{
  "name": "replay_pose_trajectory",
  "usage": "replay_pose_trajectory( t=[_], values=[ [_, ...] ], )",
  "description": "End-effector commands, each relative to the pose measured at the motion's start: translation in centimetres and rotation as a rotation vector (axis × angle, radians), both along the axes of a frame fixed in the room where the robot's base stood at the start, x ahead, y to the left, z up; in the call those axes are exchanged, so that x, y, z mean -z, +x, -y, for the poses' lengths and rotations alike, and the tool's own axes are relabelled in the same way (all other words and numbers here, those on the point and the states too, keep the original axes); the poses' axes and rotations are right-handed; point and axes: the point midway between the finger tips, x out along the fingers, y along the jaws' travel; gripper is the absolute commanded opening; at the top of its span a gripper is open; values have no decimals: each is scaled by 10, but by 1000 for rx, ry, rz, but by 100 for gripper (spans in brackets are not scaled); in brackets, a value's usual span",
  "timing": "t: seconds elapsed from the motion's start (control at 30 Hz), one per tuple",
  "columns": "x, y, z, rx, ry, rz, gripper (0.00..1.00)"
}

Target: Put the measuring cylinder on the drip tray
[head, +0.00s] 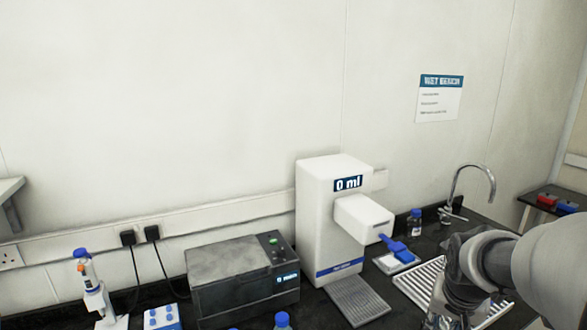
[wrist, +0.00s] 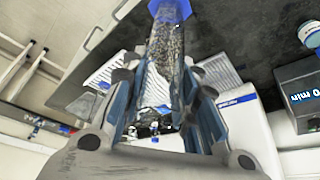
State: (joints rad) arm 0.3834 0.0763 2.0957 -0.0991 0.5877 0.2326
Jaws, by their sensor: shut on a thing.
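The measuring cylinder (wrist: 165,48) is clear, with a blue end (wrist: 171,9) at the top of the wrist view. My gripper (wrist: 167,110) is shut around its clear body. In the head view my gripper (head: 440,318) is at the bottom edge, right of the drip tray, and the cylinder cannot be made out there. The drip tray (head: 358,300) is a grey ribbed plate at the foot of the white dispenser (head: 322,215), which reads 0 ml. The tray looks empty. It also shows in the wrist view (wrist: 222,72), right of the cylinder and apart from it.
The dispenser's spout block (head: 363,218) overhangs behind the tray. A grey heater box (head: 243,282) stands left of it. A ribbed draining board (head: 422,280) and tap (head: 475,170) are right. A blue-capped bottle (head: 282,320) is near the front edge; a small bottle (head: 415,222) stands behind.

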Motion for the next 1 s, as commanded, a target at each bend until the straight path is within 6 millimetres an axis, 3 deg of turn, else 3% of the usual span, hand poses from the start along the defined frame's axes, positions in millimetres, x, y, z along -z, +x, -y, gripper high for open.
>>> replay_pose_trajectory(
  t=[0.3, 0.5, 0.67, 1.0],
  values=[
    [67, 34, -115, -348, 3, -3, 0],
    [95, 37, -167, -505, -5, 1, 0],
    [101, 37, -180, -544, -8, 5, 0],
    [101, 37, -180, -544, -8, 5, 0]
  ],
)
